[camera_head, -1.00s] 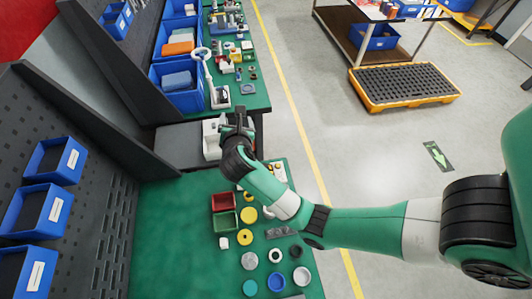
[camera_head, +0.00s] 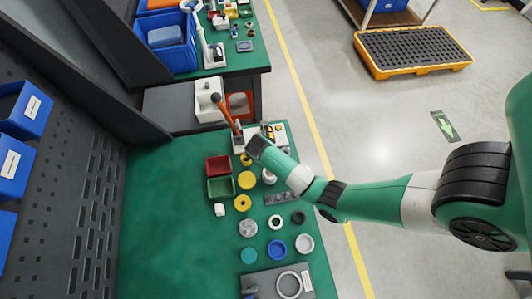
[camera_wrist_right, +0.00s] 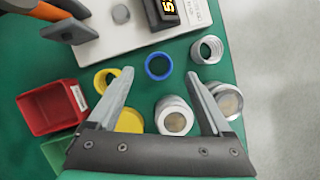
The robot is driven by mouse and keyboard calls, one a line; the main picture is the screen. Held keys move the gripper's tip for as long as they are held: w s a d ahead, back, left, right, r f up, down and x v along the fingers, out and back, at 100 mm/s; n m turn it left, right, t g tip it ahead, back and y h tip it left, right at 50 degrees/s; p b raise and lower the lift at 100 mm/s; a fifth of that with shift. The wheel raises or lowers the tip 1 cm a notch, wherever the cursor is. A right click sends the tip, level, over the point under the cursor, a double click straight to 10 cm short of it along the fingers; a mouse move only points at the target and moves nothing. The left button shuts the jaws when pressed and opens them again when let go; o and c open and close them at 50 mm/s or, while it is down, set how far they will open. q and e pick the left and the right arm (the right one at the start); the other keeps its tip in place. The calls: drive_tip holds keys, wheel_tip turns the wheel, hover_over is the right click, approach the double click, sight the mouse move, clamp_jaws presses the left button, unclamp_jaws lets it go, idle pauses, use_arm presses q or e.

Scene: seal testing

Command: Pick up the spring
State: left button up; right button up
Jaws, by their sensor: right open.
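In the right wrist view, a small ribbed silver ring (camera_wrist_right: 207,49) that looks like a coil spring sits on the green mat near the white base; I cannot tell for certain that it is the spring. My right gripper (camera_wrist_right: 159,73) is open and empty. Its fingers point towards a blue ring (camera_wrist_right: 158,66), with the silver ring just beyond the right fingertip. In the head view the right gripper (camera_head: 254,143) is above the far end of the near table, and the arm hides parts below. My left gripper is not in view.
Red (camera_head: 218,165) and green (camera_head: 220,187) bins, a yellow ring (camera_wrist_right: 107,80) and silver cylinders (camera_wrist_right: 173,115) are close by. The mat's left side is clear.

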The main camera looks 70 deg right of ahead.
drive_tip(key=b+x, duration=0.2)
drive_tip(key=x, duration=0.3)
drive_tip(key=shift+w+d+f, duration=0.1)
clamp_jaws()
idle(0.3)
